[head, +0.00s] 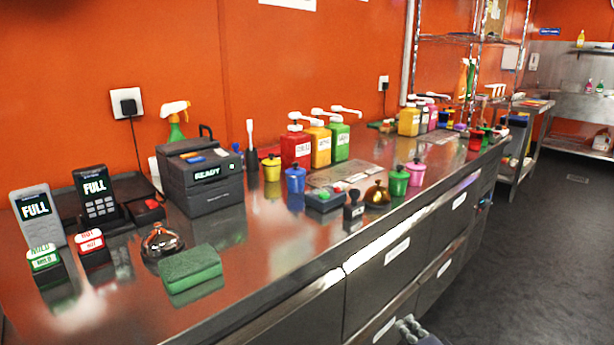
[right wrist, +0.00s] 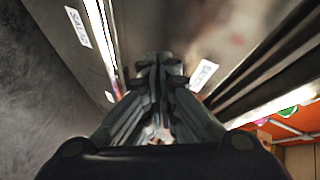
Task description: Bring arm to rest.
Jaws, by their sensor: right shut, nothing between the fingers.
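My right gripper (head: 410,328) shows at the bottom edge of the head view, low in front of the counter's drawer fronts. In the right wrist view its fingers (right wrist: 158,68) are together with nothing between them. Labelled drawer fronts (right wrist: 200,78) show beyond the fingertips. In the head view the gripper is below the counter top and apart from the things on it. Most of my right arm is out of the picture. My left gripper is not in either view.
The steel counter (head: 290,255) holds a green sponge (head: 190,268), a bell (head: 163,242), a dark READY box (head: 200,180), sauce pump bottles (head: 296,147) and small coloured pots. Drawers (head: 390,270) line its front. The dark floor (head: 530,250) at the right is clear.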

